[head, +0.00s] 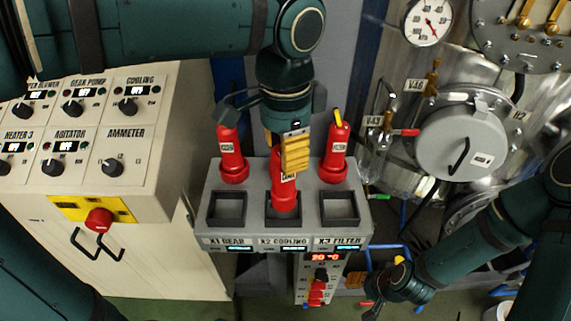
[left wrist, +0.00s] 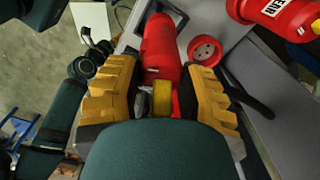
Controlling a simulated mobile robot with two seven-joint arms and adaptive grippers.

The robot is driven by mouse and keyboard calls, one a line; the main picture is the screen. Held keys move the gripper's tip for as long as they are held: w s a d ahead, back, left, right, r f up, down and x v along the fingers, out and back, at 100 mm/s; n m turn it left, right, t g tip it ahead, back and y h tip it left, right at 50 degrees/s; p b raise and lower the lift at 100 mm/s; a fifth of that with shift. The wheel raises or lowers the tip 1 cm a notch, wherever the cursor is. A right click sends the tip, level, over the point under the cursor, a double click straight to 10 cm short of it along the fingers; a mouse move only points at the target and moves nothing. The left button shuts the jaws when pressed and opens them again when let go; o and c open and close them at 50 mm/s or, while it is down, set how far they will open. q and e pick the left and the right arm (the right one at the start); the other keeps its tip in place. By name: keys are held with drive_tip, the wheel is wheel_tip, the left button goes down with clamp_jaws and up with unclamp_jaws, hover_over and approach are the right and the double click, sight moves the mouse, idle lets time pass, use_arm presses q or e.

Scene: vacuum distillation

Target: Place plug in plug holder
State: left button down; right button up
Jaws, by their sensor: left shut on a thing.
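The grey plug holder (head: 212,208) has three square recesses above the labels X1 GEAR, X2 COOLING and X3 FILTER. My left gripper (head: 296,152) is shut on a red plug (head: 285,192), whose lower end overlaps the middle recess (head: 270,212). I cannot tell whether it is inside the recess or above it. In the left wrist view the plug (left wrist: 160,48) lies between the yellow fingers, and a round red socket (left wrist: 205,50) shows beside it, uncovered. My right gripper (head: 376,298) is low at the right, small and unclear.
Two other red plugs stand at the back of the holder, left (head: 231,158) and right (head: 336,155). A control cabinet (head: 140,190) with knobs stands left. A metal vessel (head: 460,142) with gauge and valves stands right. The left (head: 228,208) and right (head: 339,207) recesses look empty.

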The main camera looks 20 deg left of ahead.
use_arm(q)
drive_tip(key=shift+f, duration=1.6)
drive_tip(key=shift+f+b, duration=0.1)
drive_tip(key=shift+b, duration=0.2)
drive_tip(key=c, duration=0.6)
unclamp_jaws()
drive_tip(key=shift+r, duration=0.5)
wheel_tip(320, 180, up, 11)
drive_tip(key=shift+r+p, duration=0.15)
drive_tip(key=shift+p, duration=0.95)
